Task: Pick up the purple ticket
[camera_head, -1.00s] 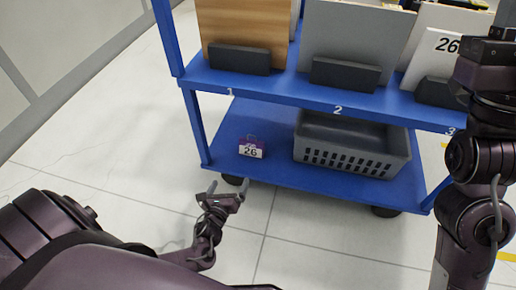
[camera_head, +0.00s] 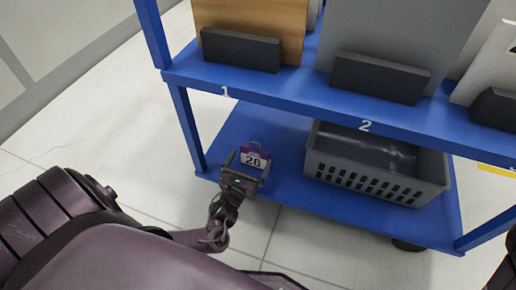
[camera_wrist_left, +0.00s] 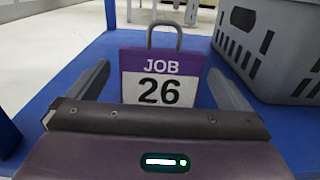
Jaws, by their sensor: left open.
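The purple ticket (camera_head: 254,158) stands upright on the blue lower shelf of the cart. In the left wrist view the ticket (camera_wrist_left: 162,77) shows a purple band reading JOB, a white face with 26, and a grey loop handle on top. My left gripper (camera_head: 247,167) is open right in front of it. In the left wrist view the left gripper's fingers (camera_wrist_left: 160,82) lie to either side of the ticket, with gaps between. The ticket's lower edge is hidden behind the gripper body. My right gripper is out of view.
A grey basket (camera_head: 375,165) sits on the lower shelf (camera_head: 285,160) to the right of the ticket. A blue cart post (camera_head: 187,130) stands to the left. Floor in front is clear.

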